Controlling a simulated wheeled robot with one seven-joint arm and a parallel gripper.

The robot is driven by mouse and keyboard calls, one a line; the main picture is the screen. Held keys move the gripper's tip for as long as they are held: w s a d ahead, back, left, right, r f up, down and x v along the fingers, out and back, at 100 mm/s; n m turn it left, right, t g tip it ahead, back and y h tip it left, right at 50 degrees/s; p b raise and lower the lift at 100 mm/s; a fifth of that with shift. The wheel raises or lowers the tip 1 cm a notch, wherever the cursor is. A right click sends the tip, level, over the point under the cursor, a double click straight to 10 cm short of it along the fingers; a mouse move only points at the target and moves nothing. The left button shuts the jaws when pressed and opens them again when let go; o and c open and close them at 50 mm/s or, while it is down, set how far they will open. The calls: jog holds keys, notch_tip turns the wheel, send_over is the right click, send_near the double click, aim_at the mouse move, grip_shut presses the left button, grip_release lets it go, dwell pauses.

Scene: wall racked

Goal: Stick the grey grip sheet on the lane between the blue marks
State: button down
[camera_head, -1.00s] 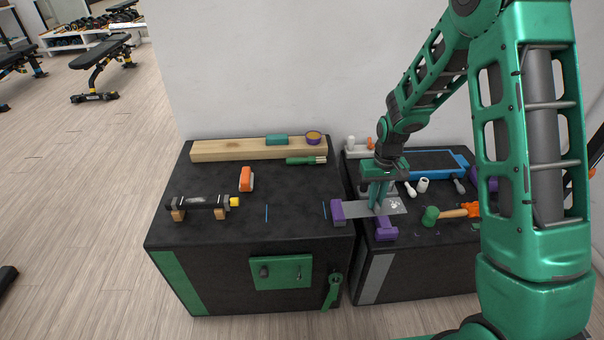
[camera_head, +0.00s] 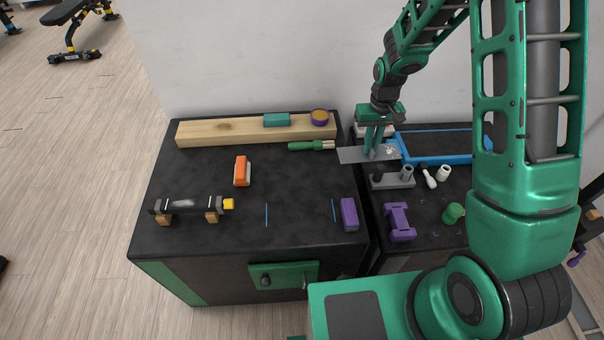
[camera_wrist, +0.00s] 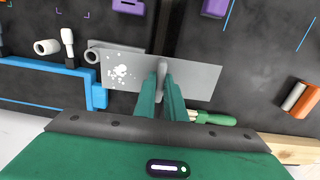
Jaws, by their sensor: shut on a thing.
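My gripper (camera_head: 376,152) is shut on the grey grip sheet (camera_head: 352,155), a thin flat plate. It holds the sheet above the back of the tops, around the gap between the two black cabinets. In the wrist view the fingers (camera_wrist: 162,80) pinch the sheet (camera_wrist: 203,78) near its middle, at a small upright tab, and white specks show on one end. The two blue marks, left (camera_head: 267,214) and right (camera_head: 334,210), are thin lines on the left black top. The lane between them (camera_head: 300,212) is bare. The sheet is apart from it, behind and to the right.
A purple block (camera_head: 349,214) stands just right of the right mark. A rack with a dark bar (camera_head: 186,205) and an orange block (camera_head: 241,171) lie left. A wooden beam (camera_head: 225,131) and green-handled tool (camera_head: 312,145) lie behind. A blue-edged tray (camera_head: 445,143) is at right.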

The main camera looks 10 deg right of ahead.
jog(key=shift+w, duration=0.1)
jog(key=shift+d, duration=0.1)
jog(key=s+a, duration=0.6)
jog(key=a, duration=0.5)
jog(key=s+a, duration=0.7)
jog(key=a, duration=0.5)
jog(key=shift+s+a, duration=0.25)
jog(key=shift+f, duration=0.1)
jog(key=shift+f, duration=4.4)
jog(key=shift+d+f, duration=0.1)
jog(key=shift+f, duration=0.2)
